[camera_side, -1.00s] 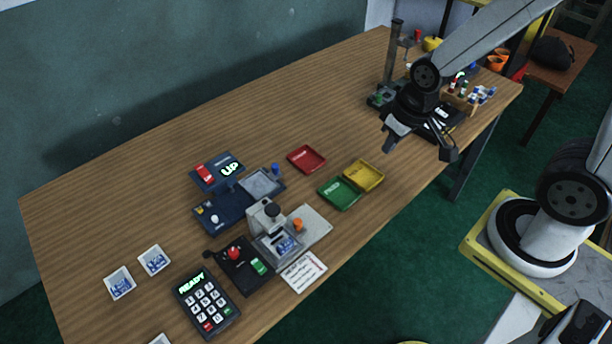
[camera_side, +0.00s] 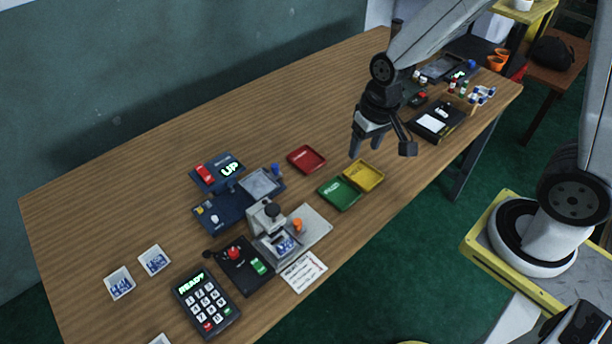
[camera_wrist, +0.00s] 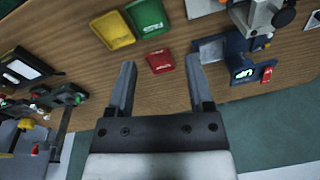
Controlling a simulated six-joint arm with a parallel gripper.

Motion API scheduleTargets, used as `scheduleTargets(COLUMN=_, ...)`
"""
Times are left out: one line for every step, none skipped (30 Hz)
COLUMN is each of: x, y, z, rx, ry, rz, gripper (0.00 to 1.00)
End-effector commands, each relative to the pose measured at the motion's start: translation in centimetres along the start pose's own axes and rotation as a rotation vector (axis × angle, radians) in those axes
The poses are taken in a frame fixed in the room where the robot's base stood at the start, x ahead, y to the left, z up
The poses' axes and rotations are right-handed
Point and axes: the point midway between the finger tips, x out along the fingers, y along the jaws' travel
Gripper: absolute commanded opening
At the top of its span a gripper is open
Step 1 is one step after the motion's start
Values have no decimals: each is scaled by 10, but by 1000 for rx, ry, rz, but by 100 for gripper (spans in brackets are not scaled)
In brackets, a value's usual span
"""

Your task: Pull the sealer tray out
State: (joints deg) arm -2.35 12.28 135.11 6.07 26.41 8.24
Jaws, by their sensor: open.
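A dark blue machine, which looks like the sealer, stands mid-table in the side view, with a head (camera_side: 217,172) showing a red switch and a lit "UP". Beside the head is a grey plate (camera_side: 262,183) with a blue knob (camera_side: 276,169), which looks like the sealer tray. In the wrist view the machine (camera_wrist: 240,58) is at the upper right, its grey plate (camera_wrist: 211,50) partly visible beyond a finger. My gripper (camera_side: 382,150) is open and empty, above the table to the right of the machine. Its spread fingers also show in the wrist view (camera_wrist: 160,66).
Red (camera_side: 306,159), green (camera_side: 340,194) and yellow (camera_side: 364,175) trays lie between machine and gripper. A grey press (camera_side: 267,217) stands just in front of the machine. A keypad (camera_side: 206,303) is at front left. Equipment crowds the far right. The table's back left is clear.

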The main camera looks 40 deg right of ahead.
Motion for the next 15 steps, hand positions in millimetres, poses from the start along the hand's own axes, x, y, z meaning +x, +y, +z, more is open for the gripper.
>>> scheduleTargets(x=7, y=-6, z=-6, rx=33, ry=-26, rz=-5, gripper=67)
scheduleTargets(x=11, y=-9, z=-9, rx=53, ry=-41, rz=-7, gripper=67)
scheduleTargets(x=16, y=-14, z=-13, rx=83, ry=-60, rz=-12, gripper=67)
scheduleTargets(x=20, y=-17, z=-16, rx=103, ry=-75, rz=-14, gripper=67)
scheduleTargets(x=23, y=-21, z=-19, rx=125, ry=-89, rz=-16, gripper=67)
scheduleTargets(x=29, y=-26, z=-22, rx=151, ry=-109, rz=-19, gripper=67)
scheduleTargets(x=33, y=-29, z=-25, rx=172, ry=-123, rz=-21, gripper=67)
scheduleTargets(x=37, y=-33, z=-27, rx=193, ry=-138, rz=-23, gripper=67)
scheduleTargets(x=43, y=-38, z=-30, rx=221, ry=-158, rz=-25, gripper=67)
scheduleTargets(x=47, y=-41, z=-32, rx=242, ry=-173, rz=-26, gripper=67)
scheduleTargets(x=52, y=-45, z=-34, rx=262, ry=-188, rz=-28, gripper=67)
scheduleTargets(x=58, y=-50, z=-37, rx=289, ry=-207, rz=-29, gripper=67)
scheduleTargets(x=63, y=-54, z=-39, rx=309, ry=-222, rz=-30, gripper=67)
scheduleTargets(x=68, y=-58, z=-40, rx=329, ry=-239, rz=-29, gripper=67)
scheduleTargets(x=74, y=-63, z=-42, rx=356, ry=-259, rz=-30, gripper=67)
